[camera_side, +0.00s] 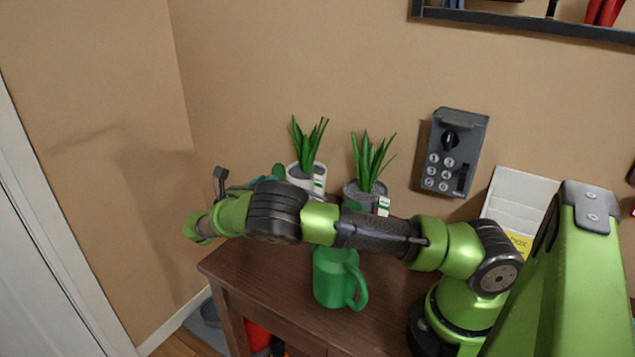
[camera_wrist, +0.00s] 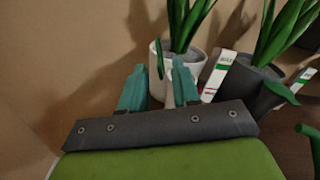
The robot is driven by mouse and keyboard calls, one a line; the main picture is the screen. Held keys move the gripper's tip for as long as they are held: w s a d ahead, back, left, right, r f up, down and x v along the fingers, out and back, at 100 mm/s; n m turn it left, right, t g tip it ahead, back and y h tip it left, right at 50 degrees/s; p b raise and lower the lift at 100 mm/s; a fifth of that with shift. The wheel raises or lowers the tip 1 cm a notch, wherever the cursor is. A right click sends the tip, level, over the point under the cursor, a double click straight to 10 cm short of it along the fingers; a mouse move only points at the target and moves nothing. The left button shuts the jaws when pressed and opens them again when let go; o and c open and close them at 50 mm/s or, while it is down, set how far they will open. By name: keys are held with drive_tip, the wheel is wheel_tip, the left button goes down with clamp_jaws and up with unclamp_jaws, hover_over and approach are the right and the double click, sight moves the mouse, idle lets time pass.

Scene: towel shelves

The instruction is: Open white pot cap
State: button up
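The white pot (camera_side: 306,178) stands at the back of the brown table, with a spiky green plant growing out of it. In the wrist view the white pot (camera_wrist: 157,72) is just beyond my fingers. No separate cap can be made out on it. My gripper (camera_wrist: 158,82) has two teal fingers with a clear gap between them and nothing held. The right finger overlaps the pot's front in the picture, and the left finger is left of it. I cannot tell whether either touches. In the side view my arm hides most of my gripper (camera_side: 277,172) and the pot's base.
A grey pot (camera_side: 352,192) with a similar plant stands right of the white pot; it is close by in the wrist view (camera_wrist: 238,82). A green mug (camera_side: 332,277) stands nearer on the table (camera_side: 270,297). A grey key box (camera_side: 454,152) hangs on the wall.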

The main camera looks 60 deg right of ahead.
drive_tip(key=a, duration=1.7)
